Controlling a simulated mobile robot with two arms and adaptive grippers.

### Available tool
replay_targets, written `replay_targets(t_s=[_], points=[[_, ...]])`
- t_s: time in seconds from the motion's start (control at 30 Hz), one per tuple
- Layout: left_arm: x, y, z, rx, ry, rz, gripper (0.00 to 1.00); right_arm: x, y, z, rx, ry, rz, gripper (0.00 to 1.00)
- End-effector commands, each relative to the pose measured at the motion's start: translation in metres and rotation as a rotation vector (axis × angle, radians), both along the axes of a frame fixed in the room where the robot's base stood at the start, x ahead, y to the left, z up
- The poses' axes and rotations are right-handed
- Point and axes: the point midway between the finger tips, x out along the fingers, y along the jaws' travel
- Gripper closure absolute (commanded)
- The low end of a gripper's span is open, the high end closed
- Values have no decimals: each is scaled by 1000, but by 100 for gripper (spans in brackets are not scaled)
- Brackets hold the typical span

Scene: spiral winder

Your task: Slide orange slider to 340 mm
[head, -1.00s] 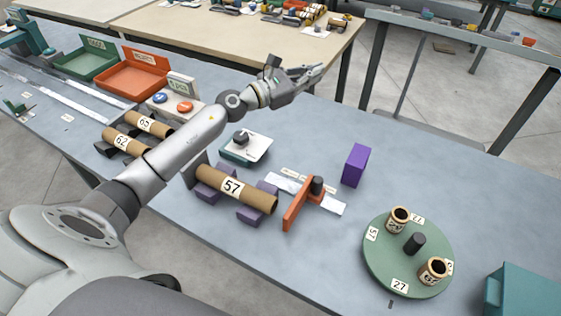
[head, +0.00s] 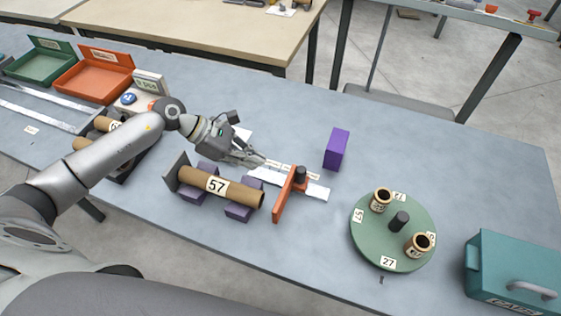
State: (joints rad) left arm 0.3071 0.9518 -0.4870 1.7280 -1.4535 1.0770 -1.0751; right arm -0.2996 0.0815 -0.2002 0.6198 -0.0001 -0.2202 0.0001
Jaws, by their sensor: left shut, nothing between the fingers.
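The orange slider (head: 283,200) is an upright plate with a dark knob (head: 301,174) at its far end. It stands across a white scale strip (head: 318,192), just right of the open end of a cardboard tube marked 57 (head: 235,190). My left gripper (head: 262,162) is shut and empty, low over the table at the left end of the strip, left of the knob and apart from it. The scale's markings are too small to read. My right gripper is not in view.
The tube lies on purple cradles (head: 243,212) against a grey end plate (head: 176,167). A purple block (head: 337,149) stands behind the strip. A green turntable (head: 372,247) with small spools is at right, beside a teal box (head: 515,265). Orange (head: 95,80) and green trays are far left.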

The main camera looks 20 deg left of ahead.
Motion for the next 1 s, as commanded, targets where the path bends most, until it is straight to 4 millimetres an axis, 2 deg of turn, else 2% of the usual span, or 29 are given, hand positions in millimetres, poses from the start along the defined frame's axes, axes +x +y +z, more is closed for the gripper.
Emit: replay_targets(t_s=[0.03,0.2,0.43,1.0], points=[[3,-9,-3,-5,1,1,100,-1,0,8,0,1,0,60],[10,-33,-25,-5,0,1,100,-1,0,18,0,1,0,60],[18,-62,-26,-2,-2,0,100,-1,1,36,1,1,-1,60],[21,-76,-30,-1,-4,-1,100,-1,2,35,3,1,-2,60]])
